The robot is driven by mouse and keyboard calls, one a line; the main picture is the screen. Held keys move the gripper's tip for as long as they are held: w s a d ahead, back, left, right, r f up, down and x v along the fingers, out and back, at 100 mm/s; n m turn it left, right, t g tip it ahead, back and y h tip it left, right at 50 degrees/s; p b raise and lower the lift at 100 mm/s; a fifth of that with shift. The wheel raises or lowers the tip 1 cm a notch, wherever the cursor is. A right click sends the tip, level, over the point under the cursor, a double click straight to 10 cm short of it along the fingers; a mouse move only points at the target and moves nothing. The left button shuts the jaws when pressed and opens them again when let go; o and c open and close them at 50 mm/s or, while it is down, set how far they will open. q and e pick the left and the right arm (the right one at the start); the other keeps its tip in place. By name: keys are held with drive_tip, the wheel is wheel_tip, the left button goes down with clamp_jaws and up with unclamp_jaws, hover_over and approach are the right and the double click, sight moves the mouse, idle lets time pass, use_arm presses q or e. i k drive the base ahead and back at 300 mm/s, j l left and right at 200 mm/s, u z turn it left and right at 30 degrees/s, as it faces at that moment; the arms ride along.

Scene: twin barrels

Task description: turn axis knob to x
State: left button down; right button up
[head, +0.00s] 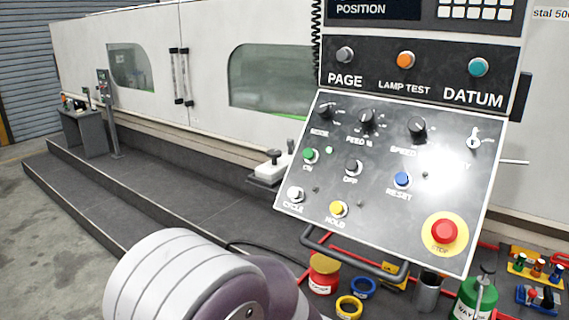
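A tilted control panel (385,185) stands at the right in the head view. Its top row holds three black rotary knobs: one with a label that looks like MODE (325,110), one marked FEED % (367,120) and one marked SPEED (417,127). No knob with a readable AXIS label shows, and glare hides part of the panel's right side. A white and purple link of my arm (185,280) fills the bottom left of centre, apart from the panel. Neither gripper is in view.
The panel also has a key switch (474,138), coloured push buttons and a red STOP button (444,232). A red pot (323,273), a green can (474,300) and small tools crowd below it. A white machine (210,60) stands behind. A grey step (110,195) runs left.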

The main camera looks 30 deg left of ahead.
sight(290, 142)
drive_tip(key=i+j+z, duration=0.1)
drive_tip(key=j, duration=0.4)
drive_tip(key=i+j, duration=0.1)
drive_tip(key=j, duration=0.35)
drive_tip(key=i+j+z, duration=0.15)
drive_tip(key=j, duration=0.85)
drive_tip(key=i+z, duration=0.05)
